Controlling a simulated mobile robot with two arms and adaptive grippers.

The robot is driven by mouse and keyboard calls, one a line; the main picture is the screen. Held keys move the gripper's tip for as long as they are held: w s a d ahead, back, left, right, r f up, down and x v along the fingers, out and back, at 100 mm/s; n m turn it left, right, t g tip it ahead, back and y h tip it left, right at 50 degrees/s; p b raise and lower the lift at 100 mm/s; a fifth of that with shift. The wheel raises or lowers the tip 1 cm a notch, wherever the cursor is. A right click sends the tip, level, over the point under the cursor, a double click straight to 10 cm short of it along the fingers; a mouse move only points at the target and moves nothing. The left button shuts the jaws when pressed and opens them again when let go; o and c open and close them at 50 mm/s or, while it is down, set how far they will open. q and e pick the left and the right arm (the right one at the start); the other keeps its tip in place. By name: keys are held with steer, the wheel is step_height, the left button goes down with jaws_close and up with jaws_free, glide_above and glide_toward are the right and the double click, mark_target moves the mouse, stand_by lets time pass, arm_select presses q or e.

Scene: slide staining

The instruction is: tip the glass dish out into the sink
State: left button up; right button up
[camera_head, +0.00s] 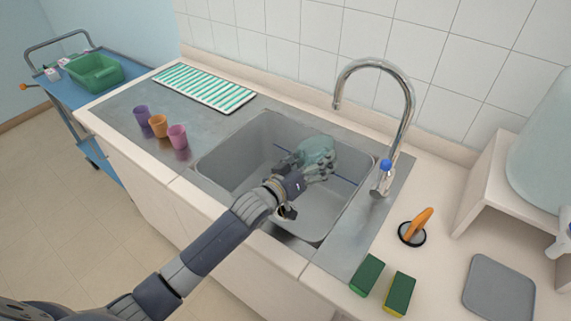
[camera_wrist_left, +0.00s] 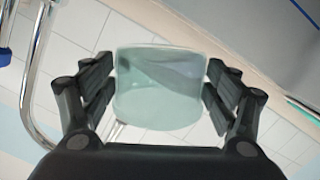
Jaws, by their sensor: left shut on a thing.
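The glass dish (camera_head: 318,152) is pale green and see-through. My left gripper (camera_head: 302,166) is shut on it and holds it over the sink (camera_head: 232,158). In the left wrist view the dish (camera_wrist_left: 160,95) sits between the two fingers of my left gripper (camera_wrist_left: 160,88). In the head view the dish looks tilted; I cannot tell whether anything is inside it. The sink basin is grey, and my left arm crosses its front edge. My right gripper is not in view.
A chrome tap (camera_head: 408,110) stands at the right back of the sink. Purple, orange and pink cups (camera_head: 177,136) and a striped mat (camera_head: 205,87) are on the left. Green sponges (camera_head: 367,275), an orange-handled tool (camera_head: 415,226) and a grey board (camera_head: 498,290) lie on the right.

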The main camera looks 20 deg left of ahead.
arm_select(q)
steer(key=shift+a+f+n+b, duration=0.1)
steer(key=shift+a+n+b, duration=0.3)
steer(key=shift+b, duration=0.1)
steer(key=shift+w+a+n+b, duration=0.25)
steer(key=shift+a+n+b, duration=0.1)
steer(key=shift+n+b, duration=0.15)
steer(key=shift+a, duration=0.1)
steer(key=shift+f, duration=0.15)
steer(key=shift+a+f+n+b, duration=0.15)
steer(key=shift+n+b, duration=0.25)
steer(key=shift+b, duration=0.2)
steer(key=shift+w+a+f+n+h+b, duration=0.15)
steer(key=shift+n+h+b, duration=0.15)
steer(key=shift+n+b, duration=0.25)
steer(key=shift+a, duration=0.1)
steer(key=shift+n+b, duration=0.35)
steer(key=shift+b, duration=0.05)
